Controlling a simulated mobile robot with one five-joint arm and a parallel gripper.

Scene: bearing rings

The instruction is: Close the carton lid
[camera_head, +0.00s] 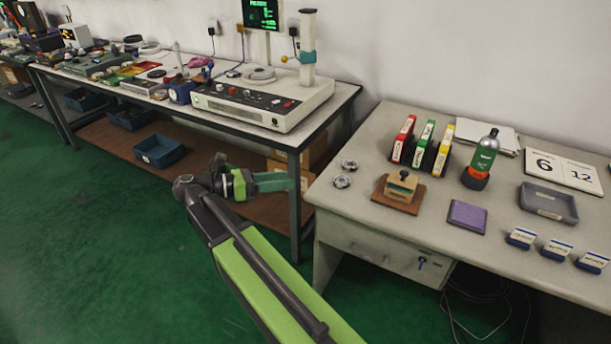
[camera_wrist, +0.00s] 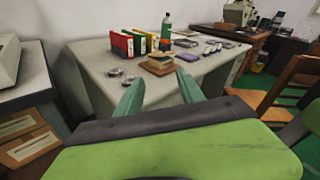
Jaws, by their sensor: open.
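No carton with an open lid can be made out for certain. A small tan box-like object (camera_head: 401,184) sits on a brown board on the grey desk; it also shows in the wrist view (camera_wrist: 159,63), and I cannot tell if it has a lid. Brown cartons (camera_head: 312,158) stand under the long bench, partly hidden by a bench leg; labelled brown boxes (camera_wrist: 28,140) show at the lower left of the wrist view. My gripper (camera_head: 286,182) is in front of the bench, left of the desk. In the wrist view my gripper (camera_wrist: 158,86) is open and empty, fingers spread.
The desk (camera_head: 330,205) also bears red, green and white, and yellow binders, a green bottle (camera_head: 484,155), a purple pad (camera_head: 467,217), a grey tray (camera_head: 549,203) and two small metal rings. A blue bin (camera_head: 159,151) sits under the bench. A wooden chair (camera_wrist: 283,95) stands right.

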